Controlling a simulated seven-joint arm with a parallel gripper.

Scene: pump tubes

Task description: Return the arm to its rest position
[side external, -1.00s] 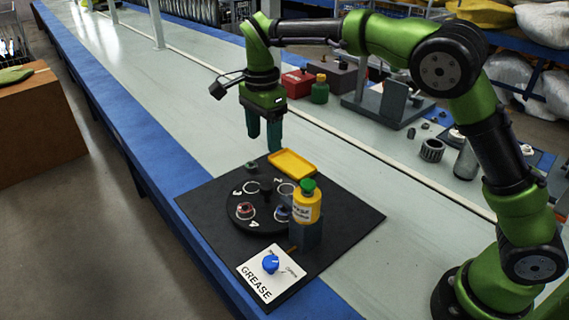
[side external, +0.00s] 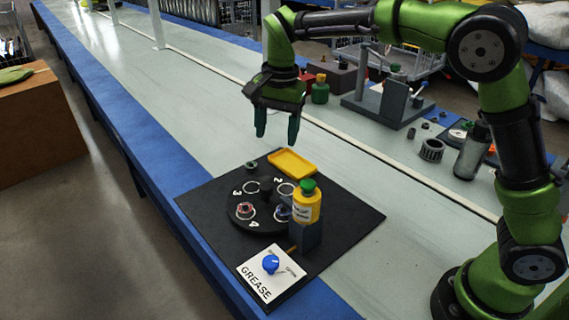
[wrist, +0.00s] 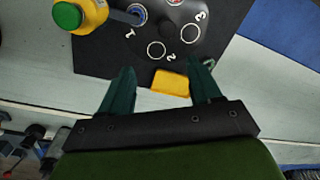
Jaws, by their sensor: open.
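My green arm holds my gripper (side external: 277,128) in the air above the back edge of the black mat, over the yellow tray. The gripper points down, and its two dark green fingers are apart with nothing between them. In the wrist view my gripper (wrist: 160,90) also shows spread fingers, with the yellow tray (wrist: 171,83) seen beyond the gap. The fingertips touch nothing that I can see.
Below are the black mat (side external: 350,215), a numbered turntable (side external: 262,222) with small parts, the yellow tray (side external: 292,162), a yellow grease bottle (side external: 307,203) and a blue knob (side external: 271,263). Tools and a metal stand (side external: 388,105) line the back. The conveyor at left is clear.

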